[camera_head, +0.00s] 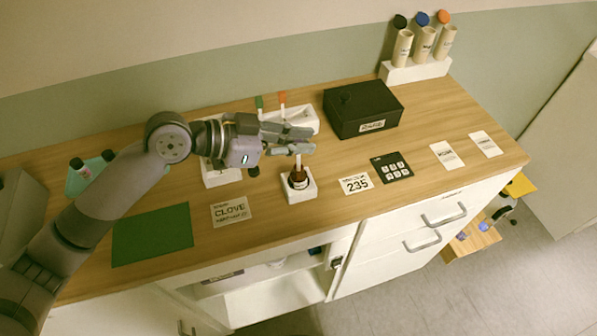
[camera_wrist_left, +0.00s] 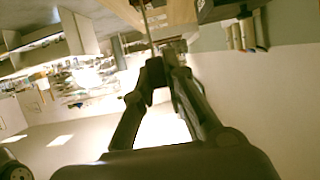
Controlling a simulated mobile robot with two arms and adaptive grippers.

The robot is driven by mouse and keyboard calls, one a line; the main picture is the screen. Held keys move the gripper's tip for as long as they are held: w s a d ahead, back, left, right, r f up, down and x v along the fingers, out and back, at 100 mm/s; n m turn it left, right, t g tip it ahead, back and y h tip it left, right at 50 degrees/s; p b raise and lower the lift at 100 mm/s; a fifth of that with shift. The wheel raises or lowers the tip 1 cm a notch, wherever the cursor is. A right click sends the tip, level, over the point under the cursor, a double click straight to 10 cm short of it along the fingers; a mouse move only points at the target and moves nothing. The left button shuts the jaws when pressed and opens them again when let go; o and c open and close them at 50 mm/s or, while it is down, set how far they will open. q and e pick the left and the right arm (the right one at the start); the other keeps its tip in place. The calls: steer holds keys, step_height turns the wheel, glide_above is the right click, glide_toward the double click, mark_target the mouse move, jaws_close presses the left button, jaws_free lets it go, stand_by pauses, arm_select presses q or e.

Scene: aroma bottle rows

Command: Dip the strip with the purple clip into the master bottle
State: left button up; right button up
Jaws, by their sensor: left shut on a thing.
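My left gripper (camera_head: 300,140) comes in from the left and is shut on a thin pale strip (camera_head: 298,160). The strip hangs down from the fingers, right over the small brown bottle (camera_head: 299,176), which stands in a white block (camera_head: 300,195). The strip's lower end meets the bottle's mouth in the picture; I cannot tell how far it is inside. The purple clip is not clearly visible, perhaps hidden by the fingers. In the left wrist view the fingers (camera_wrist_left: 160,80) are close together, with a thin thing (camera_wrist_left: 147,28) beyond them. My right gripper is not in view.
Strips with a green clip (camera_head: 259,101) and an orange clip (camera_head: 282,97) stand behind the gripper at a white holder (camera_head: 305,118). A black box (camera_head: 350,125), a 235 card (camera_head: 355,184), a keypad (camera_head: 392,167) and a clove card (camera_head: 231,211) lie around the bottle.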

arm_select(q)
steer(key=shift+f, duration=0.15)
steer(key=shift+r+p, duration=3.35)
steer(key=shift+r, duration=0.95)
